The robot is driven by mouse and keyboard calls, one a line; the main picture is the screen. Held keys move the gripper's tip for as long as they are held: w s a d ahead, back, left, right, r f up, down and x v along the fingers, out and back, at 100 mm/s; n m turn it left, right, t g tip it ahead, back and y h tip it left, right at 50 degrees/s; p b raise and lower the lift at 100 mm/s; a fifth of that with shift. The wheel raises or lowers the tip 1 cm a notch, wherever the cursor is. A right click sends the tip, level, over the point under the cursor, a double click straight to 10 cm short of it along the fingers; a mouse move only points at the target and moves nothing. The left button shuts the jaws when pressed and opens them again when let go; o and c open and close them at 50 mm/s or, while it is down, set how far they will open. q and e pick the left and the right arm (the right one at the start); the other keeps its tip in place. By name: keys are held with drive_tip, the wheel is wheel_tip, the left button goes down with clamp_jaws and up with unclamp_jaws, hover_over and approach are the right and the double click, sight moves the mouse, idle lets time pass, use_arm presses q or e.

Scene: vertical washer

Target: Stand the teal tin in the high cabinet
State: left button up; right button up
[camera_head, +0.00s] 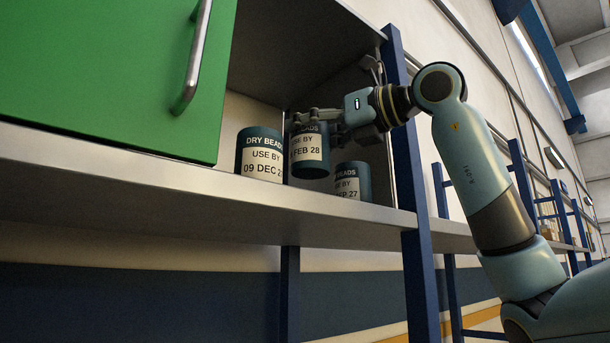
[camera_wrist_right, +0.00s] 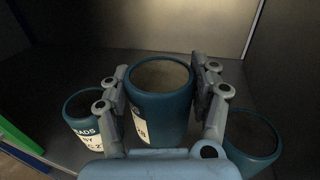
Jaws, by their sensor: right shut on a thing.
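My right gripper (camera_head: 306,118) reaches from the right into the open part of the high cabinet (camera_head: 270,55). It is shut on a teal tin (camera_head: 307,160), whose label ends in FEB 28. The tin is upright and its bottom seems a little above the shelf. In the right wrist view my gripper (camera_wrist_right: 162,70) has a finger on each side of this open-topped tin (camera_wrist_right: 160,112). A second teal tin (camera_head: 261,158), labelled DRY BEADS, 09 DEC, stands to the left. A third (camera_head: 352,183), labelled SEP 27, stands to the right. My left gripper is not in view.
A green cabinet door (camera_head: 100,75) with a metal handle (camera_head: 192,60) covers the left part. A blue post (camera_head: 397,120) bounds the opening on the right. The shelf front edge (camera_head: 200,190) runs below the tins. The wrist view shows clear shelf behind the held tin.

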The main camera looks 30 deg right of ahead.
sight(311, 174)
wheel_tip(311, 174, down, 4)
drive_tip(key=shift+r, duration=0.15)
drive_tip(key=shift+f+b, duration=0.3)
drive_tip(key=shift+f, duration=0.5)
drive_tip(key=shift+s, duration=0.1)
drive_tip(key=shift+a+f, duration=0.1)
drive_tip(key=o, duration=1.1)
drive_tip(key=shift+o, duration=0.7)
drive_tip(key=shift+r, duration=0.2)
use_arm(q)
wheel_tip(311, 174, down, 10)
drive_tip(key=b, duration=0.9)
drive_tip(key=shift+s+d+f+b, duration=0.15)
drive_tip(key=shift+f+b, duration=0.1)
drive_tip(key=shift+b, duration=0.15)
use_arm(e)
drive_tip(key=v, duration=1.2)
drive_tip(key=shift+f, duration=0.1)
